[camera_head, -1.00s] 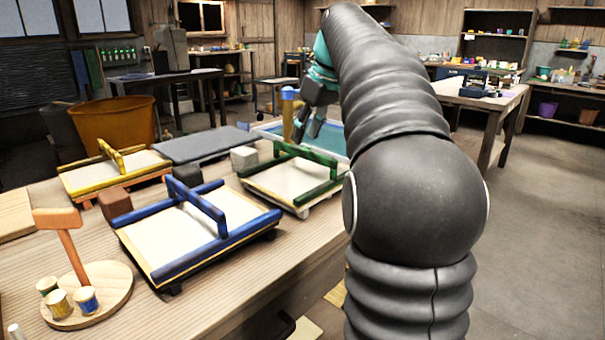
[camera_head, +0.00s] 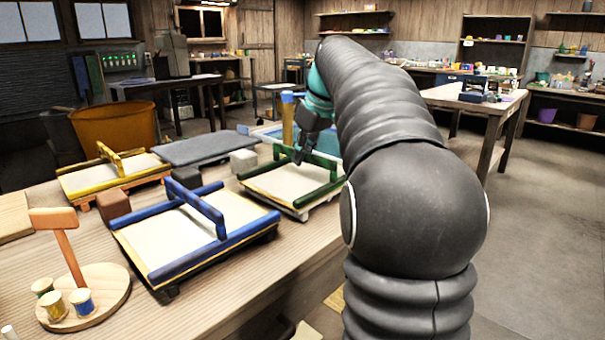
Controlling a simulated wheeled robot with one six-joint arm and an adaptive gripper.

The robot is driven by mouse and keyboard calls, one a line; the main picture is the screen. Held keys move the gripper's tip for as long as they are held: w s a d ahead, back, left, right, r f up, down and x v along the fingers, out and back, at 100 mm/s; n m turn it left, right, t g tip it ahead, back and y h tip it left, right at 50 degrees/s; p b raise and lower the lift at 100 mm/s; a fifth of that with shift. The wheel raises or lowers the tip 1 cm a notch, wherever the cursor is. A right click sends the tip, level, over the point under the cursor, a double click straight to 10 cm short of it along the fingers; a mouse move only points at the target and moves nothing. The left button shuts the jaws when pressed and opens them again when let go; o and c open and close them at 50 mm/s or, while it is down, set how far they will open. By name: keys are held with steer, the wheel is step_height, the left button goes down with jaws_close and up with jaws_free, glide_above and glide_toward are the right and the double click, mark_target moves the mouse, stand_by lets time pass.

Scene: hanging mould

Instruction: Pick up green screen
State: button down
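The green screen (camera_head: 285,187) is a pale flat mould with green side bars and a raised green handle bar across it. It lies on the wooden table, right of the middle. My gripper (camera_head: 299,157) is dark with a teal part behind it. It points down at the green handle bar, close to it near the bar's middle. I cannot tell whether it touches the bar. The fingers are small and overlap the bar, so their opening is unclear. My arm hides part of the area to the right.
The blue screen (camera_head: 165,249) lies nearer on the table (camera_head: 215,298); the yellow screen (camera_head: 85,182) is at the left. Small blocks (camera_head: 243,160) stand between them. A grey slab (camera_head: 205,147) and a blue tray (camera_head: 327,141) lie behind. A round stand with spools (camera_head: 115,283) is front left.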

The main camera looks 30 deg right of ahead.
steer(key=shift+r, duration=0.1)
steer(key=shift+r, duration=0.55)
step_height(320, 180, up, 3)
steer(key=shift+f+p, duration=0.1)
steer(key=shift+p, duration=0.5)
steer(key=s+d+r+p, duration=0.1)
steer(key=s+d+r, duration=0.6)
steer(key=d, duration=0.2)
steer(key=shift+s, duration=0.3)
